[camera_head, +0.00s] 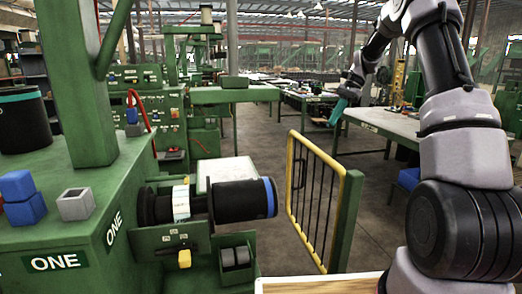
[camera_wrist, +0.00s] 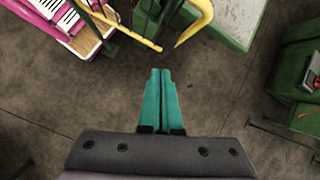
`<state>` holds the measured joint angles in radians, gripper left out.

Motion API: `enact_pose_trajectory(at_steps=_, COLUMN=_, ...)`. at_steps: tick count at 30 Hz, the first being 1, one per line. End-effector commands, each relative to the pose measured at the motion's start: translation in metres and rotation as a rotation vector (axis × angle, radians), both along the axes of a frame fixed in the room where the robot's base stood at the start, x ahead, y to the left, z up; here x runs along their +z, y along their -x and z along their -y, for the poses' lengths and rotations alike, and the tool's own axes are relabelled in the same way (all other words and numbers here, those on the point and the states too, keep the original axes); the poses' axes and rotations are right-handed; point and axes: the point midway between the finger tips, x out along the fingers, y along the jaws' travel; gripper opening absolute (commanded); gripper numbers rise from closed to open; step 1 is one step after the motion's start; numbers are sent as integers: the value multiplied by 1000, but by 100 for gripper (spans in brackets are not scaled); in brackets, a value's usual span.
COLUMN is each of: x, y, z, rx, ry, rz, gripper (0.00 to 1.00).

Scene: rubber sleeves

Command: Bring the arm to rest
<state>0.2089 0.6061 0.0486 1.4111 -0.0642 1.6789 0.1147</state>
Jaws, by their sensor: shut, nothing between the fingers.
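My gripper (camera_head: 338,110) is at the end of my raised arm, in the upper right of the head view. Its teal fingers point down, in front of the far tables as seen from here. In the wrist view my gripper (camera_wrist: 160,72) has both teal fingers side by side, touching, with nothing between them. Bare floor lies beneath the fingertips. My arm fills the right side of the head view, bent at the elbow.
A green machine marked ONE (camera_head: 60,240) stands at the left, carrying a black roller with a blue end (camera_head: 240,200). A yellow-railed gate (camera_head: 318,200) stands mid-view. A long table (camera_head: 400,128) is behind my arm.

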Motion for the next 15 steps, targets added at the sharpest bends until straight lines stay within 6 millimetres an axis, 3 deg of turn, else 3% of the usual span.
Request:
enact_pose_trajectory(at_steps=1, x=23, y=15, z=-6, rx=23, ry=24, rz=48, gripper=0)
enact_pose_trajectory(at_steps=6, x=76, y=66, z=-20, rx=93, ry=100, rz=196, gripper=0)
enact_pose_trajectory(at_steps=15, x=136, y=173, z=-38, rx=208, ry=228, rz=461, gripper=0)
